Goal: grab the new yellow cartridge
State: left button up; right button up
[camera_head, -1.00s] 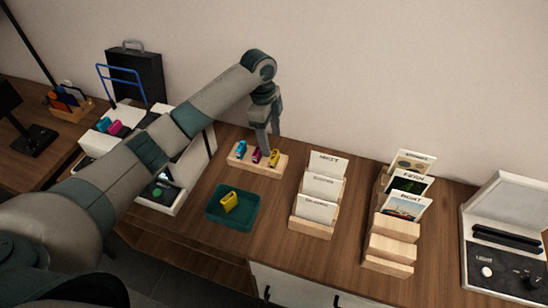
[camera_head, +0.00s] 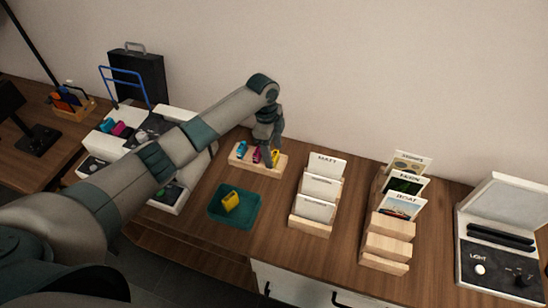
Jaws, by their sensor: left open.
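A wooden block (camera_head: 244,163) on the table holds a blue cartridge (camera_head: 241,149), a magenta cartridge (camera_head: 256,155) and a yellow cartridge (camera_head: 275,157) in a row. My left gripper (camera_head: 270,160) reaches down from above at the yellow cartridge, at the right end of the block. Its fingers partly cover that cartridge, and they are open. Another yellow cartridge (camera_head: 231,202) lies in a dark green tray (camera_head: 245,222) in front of the block. My right gripper is out of view.
A white printer-like machine (camera_head: 170,198) with cyan and magenta cartridges stands left, partly behind my arm. Wooden card racks (camera_head: 310,226) (camera_head: 388,250) stand right of the block. A white box with an open lid (camera_head: 492,262) is far right.

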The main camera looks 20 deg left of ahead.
pick_arm(q)
jog(key=shift+f, duration=0.3)
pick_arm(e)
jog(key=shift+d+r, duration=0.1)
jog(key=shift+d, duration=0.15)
pick_arm(q)
jog(key=c, duration=1.1)
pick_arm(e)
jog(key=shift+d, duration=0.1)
